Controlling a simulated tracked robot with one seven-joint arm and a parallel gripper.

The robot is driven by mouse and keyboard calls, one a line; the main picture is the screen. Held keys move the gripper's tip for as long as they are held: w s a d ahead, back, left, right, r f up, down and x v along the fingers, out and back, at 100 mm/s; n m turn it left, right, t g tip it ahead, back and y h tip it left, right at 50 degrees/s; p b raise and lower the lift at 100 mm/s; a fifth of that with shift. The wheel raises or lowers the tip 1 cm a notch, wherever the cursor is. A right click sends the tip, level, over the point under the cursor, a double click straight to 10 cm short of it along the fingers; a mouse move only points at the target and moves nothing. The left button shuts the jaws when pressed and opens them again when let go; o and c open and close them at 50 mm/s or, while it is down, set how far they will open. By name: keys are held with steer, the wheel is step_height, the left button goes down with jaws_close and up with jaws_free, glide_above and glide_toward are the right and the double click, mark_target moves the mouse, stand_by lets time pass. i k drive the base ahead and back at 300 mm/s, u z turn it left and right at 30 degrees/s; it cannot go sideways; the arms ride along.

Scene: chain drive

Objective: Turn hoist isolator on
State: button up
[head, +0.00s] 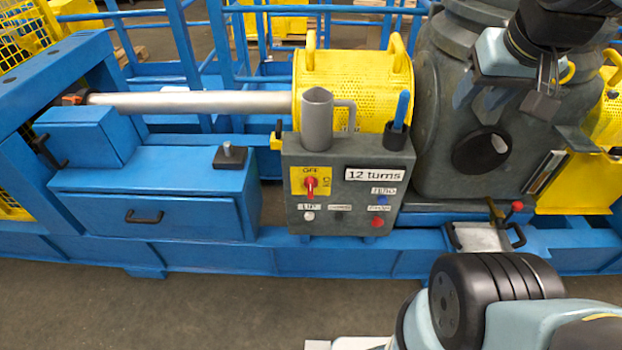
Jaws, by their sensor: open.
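The hoist isolator is a red rotary handle (311,186) on a yellow plate (298,178), at the left of a grey control box (345,160). The plate reads OFF at the top and appears to read ON, turned sideways, at its right. The red handle stands about upright, in line with OFF. My gripper (515,104) is at the upper right, in front of the dark grey housing, well to the right of and above the isolator. It is open, with nothing visible between its fingers. Nothing hides the isolator.
A grey mug-like holder (317,120) and a dark cup with a blue-handled tool (397,128) stand on the box. A yellow perforated guard (350,80) rises behind.

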mark_target(310, 183)
steer(key=z, duration=0.85)
steer(key=i, duration=0.1)
steer(key=u, duration=2.7)
steer(key=k, duration=1)
steer(key=z, duration=1.2)
